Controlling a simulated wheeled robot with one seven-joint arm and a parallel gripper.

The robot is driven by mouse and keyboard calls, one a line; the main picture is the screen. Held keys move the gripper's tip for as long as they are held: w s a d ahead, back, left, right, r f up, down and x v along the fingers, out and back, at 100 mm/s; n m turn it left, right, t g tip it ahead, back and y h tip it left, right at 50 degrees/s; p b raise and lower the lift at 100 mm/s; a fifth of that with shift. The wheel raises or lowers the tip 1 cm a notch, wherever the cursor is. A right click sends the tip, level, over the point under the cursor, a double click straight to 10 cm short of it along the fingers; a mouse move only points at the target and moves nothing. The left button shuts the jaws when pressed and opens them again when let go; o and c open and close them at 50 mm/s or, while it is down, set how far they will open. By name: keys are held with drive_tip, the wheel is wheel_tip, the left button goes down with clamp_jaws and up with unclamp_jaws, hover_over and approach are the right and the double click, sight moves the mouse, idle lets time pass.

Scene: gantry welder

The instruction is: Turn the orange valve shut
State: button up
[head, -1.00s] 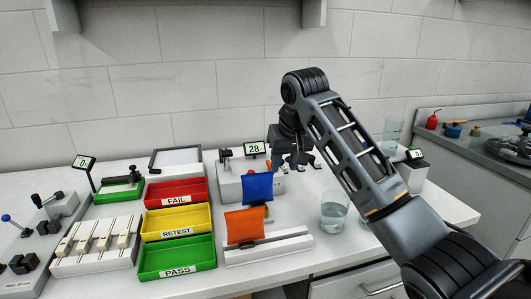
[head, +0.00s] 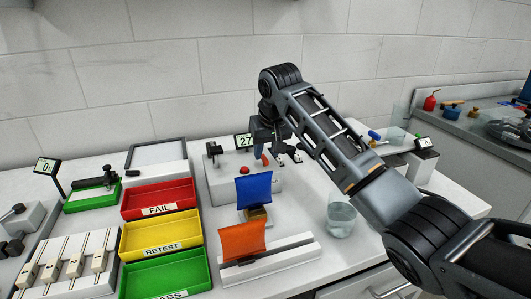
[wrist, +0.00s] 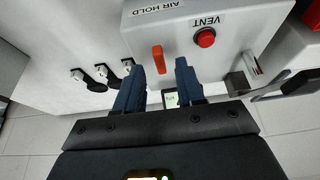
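The orange valve handle (wrist: 158,58) stands out from the pale box in the wrist view, near the AIR HOLD label. My gripper (wrist: 160,70) is open, its two dark blue fingers on either side of the line of the handle. The handle lies at the fingertips, nearer the left one; I cannot tell whether they touch. In the head view my gripper (head: 284,157) is over the back right of the same box (head: 228,183), and the handle shows only as a small orange patch (head: 264,160) beside it.
A red VENT button (wrist: 205,38) is on the box beside the handle. A display reading 27 (head: 244,141) stands behind. A glass of water (head: 341,221) is at right; red, yellow and green trays are at left.

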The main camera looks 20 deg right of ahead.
drive_tip(key=shift+x, duration=1)
clamp_jaws()
